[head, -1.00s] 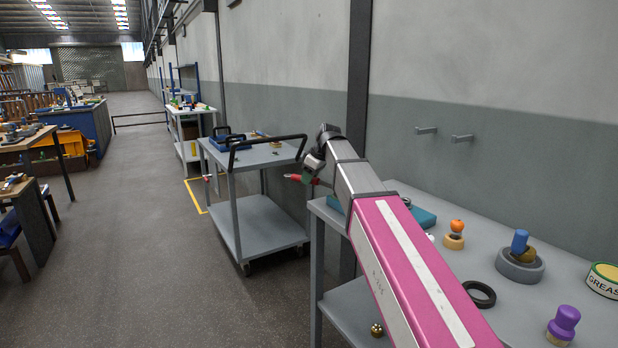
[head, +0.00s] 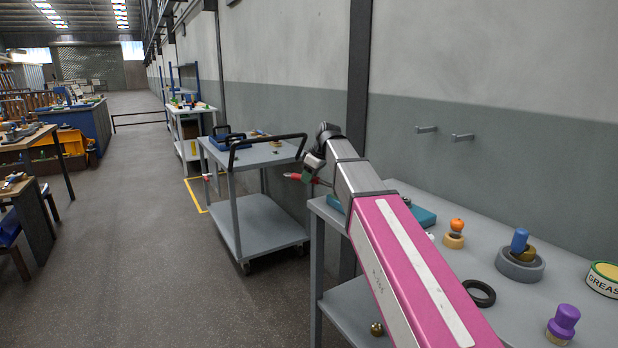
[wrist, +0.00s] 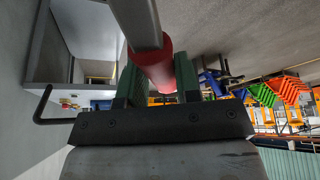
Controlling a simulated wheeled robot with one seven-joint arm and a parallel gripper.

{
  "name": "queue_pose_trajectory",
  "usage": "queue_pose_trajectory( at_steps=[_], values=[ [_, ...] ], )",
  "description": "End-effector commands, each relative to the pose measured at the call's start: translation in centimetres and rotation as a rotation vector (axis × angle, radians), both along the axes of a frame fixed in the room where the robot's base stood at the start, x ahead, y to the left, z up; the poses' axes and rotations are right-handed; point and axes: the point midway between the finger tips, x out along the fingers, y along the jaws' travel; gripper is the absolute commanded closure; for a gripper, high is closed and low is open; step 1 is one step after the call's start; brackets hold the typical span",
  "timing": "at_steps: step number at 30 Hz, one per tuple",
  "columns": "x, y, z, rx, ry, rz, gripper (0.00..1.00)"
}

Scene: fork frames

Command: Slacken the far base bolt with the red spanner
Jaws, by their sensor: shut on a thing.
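My gripper (head: 308,178) is shut on the red spanner (head: 293,176), held in the air beside the near bench's left end. In the wrist view, the green fingers of my gripper (wrist: 158,82) clasp the spanner's red handle (wrist: 153,62). Its grey shank runs out of the top of that view, so the jaw end is hidden there. A teal base (head: 424,216) lies on the bench, partly behind my arm. A small dark round part shows on it, too small to identify as a bolt. I cannot make out the far base bolt.
The near bench (head: 520,310) also carries a black ring (head: 479,293), a grey ring with a blue-topped part (head: 520,264), a purple knob (head: 563,324), an orange-topped piece (head: 455,235) and a grease tin (head: 604,279). A grey trolley (head: 258,215) stands beyond. The aisle floor left is clear.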

Motion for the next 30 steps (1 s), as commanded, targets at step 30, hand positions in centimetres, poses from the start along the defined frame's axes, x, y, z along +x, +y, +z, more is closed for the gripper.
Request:
queue_pose_trajectory(
  at_steps=[30],
  values=[
    [0.0,0.0,-1.7,0.0,0.0,0.0,1.0]
  ],
)
